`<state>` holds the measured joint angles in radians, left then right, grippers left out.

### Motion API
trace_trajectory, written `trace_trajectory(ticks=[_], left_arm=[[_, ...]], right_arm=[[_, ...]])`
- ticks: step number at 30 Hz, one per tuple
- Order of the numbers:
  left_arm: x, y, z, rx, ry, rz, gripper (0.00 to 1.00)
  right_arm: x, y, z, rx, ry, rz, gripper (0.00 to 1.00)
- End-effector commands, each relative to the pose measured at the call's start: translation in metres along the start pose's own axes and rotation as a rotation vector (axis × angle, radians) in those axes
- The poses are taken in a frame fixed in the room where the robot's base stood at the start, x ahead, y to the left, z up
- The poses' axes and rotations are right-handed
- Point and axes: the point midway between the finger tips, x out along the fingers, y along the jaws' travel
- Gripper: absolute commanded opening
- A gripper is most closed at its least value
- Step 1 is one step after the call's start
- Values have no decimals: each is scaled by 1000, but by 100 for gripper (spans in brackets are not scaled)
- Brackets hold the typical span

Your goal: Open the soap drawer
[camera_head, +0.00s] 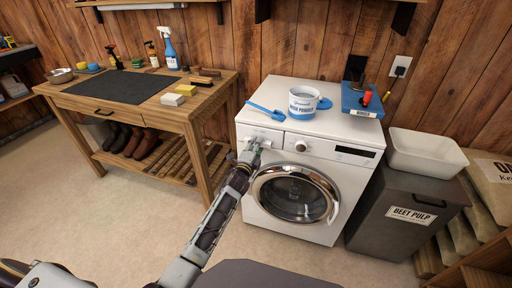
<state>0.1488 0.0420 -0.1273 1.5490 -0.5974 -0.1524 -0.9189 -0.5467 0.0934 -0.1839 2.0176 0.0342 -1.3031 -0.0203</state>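The white washing machine (335,172) stands in the middle, with a round glass door (294,195) on its front. The soap drawer (272,134) is at the upper left of the front panel and looks flush with it. My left gripper (256,146) is right at the drawer front and hides part of it. I cannot tell whether its fingers touch the drawer or whether they are open or shut. My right gripper is out of view.
A tub of powder (303,106), a blue scoop (266,112) and a blue tray (361,102) are on the machine top. A wooden bench (180,112) stands left. A dark beet pulp bin (408,205) stands close on the right. Floor in front is clear.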

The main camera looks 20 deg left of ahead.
Motion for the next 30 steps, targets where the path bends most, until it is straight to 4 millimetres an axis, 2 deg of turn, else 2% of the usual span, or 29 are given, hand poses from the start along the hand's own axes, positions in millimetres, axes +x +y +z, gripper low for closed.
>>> trace_trajectory(ticks=[2, 9, 11, 23, 30], left_arm=[[0, 0, 0, 0, 0, 0, 37], [0, 0, 0, 0, 0, 0, 6], [0, 0, 0, 0, 0, 1, 0], [-2, 3, 0, 0, -1, 5, 0], [-10, 4, 0, -1, -1, 8, 0]], right_arm=[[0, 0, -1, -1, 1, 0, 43], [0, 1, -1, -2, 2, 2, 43], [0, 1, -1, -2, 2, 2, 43], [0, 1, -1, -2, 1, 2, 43], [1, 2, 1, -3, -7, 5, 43]])
